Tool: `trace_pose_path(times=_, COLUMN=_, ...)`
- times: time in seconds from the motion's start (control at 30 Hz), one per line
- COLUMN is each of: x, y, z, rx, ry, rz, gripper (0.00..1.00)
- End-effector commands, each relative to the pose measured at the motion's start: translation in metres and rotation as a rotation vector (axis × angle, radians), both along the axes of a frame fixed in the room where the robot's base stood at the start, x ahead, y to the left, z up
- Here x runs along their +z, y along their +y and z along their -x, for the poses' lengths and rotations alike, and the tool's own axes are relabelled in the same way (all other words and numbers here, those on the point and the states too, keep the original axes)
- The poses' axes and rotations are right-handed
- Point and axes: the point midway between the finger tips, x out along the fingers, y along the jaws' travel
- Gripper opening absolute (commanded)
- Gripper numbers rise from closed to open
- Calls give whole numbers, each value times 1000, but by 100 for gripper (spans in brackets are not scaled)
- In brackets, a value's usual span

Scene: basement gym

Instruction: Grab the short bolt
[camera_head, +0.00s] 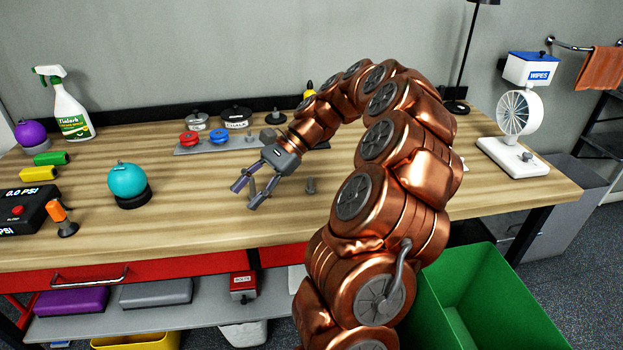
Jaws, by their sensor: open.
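No contact between the fingers and the short bolt is visible.
A grey rack (188,151) with red and blue pieces lies behind my gripper. A teal ball on a black stand (127,181) is to the left. A white fan (518,115) stands at right. A green bin (490,300) is below. The front middle of the bench is clear.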

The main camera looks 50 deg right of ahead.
Motion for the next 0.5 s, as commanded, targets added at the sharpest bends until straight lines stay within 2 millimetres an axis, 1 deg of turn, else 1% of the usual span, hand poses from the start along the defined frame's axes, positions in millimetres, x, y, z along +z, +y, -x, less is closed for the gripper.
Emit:
trace_pose_path(times=0.03, x=3, y=-28, z=-2, rx=-82, ry=23, rz=-38, gripper=45)
trace_pose_path(times=0.07, x=2, y=-44, z=-3, rx=-129, ry=35, rz=-63, gripper=45)
trace_pose_path(times=0.1, x=2, y=-65, z=-2, rx=-190, ry=53, rz=-93, gripper=45)
trace_pose_path(times=0.17, x=-1, y=-96, z=3, rx=-282, ry=83, rz=-142, gripper=45)
trace_pose_path(times=0.2, x=-4, y=-116, z=7, rx=-341, ry=100, rz=-168, gripper=45)
trace_pose_path(times=0.27, x=-8, y=-144, z=15, rx=-424, ry=124, rz=-210, gripper=45)
trace_pose_path(times=0.3, x=-11, y=-161, z=22, rx=-473, ry=141, rz=-233, gripper=45)
trace_pose_path(times=0.4, x=-19, y=-194, z=38, rx=-573, ry=174, rz=-284, gripper=45)
trace_pose_path(times=0.5, x=-25, y=-215, z=51, rx=-641, ry=195, rz=-316, gripper=45)
